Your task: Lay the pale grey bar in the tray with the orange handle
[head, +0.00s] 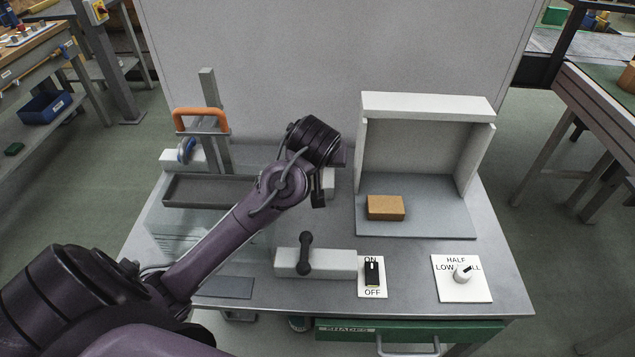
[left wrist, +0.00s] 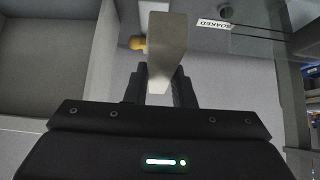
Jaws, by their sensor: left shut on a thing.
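The pale grey bar (left wrist: 167,50) stands between the fingers of my left gripper (left wrist: 160,92) in the left wrist view, its far end reaching beyond them. In the head view my left gripper (head: 318,195) is over the middle of the bench, with the bar mostly hidden behind it. The shallow dark tray (head: 205,204) is to the left of the gripper, below a grey post with an orange handle (head: 200,113). The gripper is apart from the tray, and my arm crosses in front of the tray's right end. My right gripper is not in view.
A clear tank with a label (left wrist: 214,24) is near the tray. A white open hood (head: 425,104) stands at right, with a tan block (head: 385,207) on its floor. A pale block with a dark lever (head: 305,255), a switch (head: 372,276) and a dial (head: 462,274) line the front.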

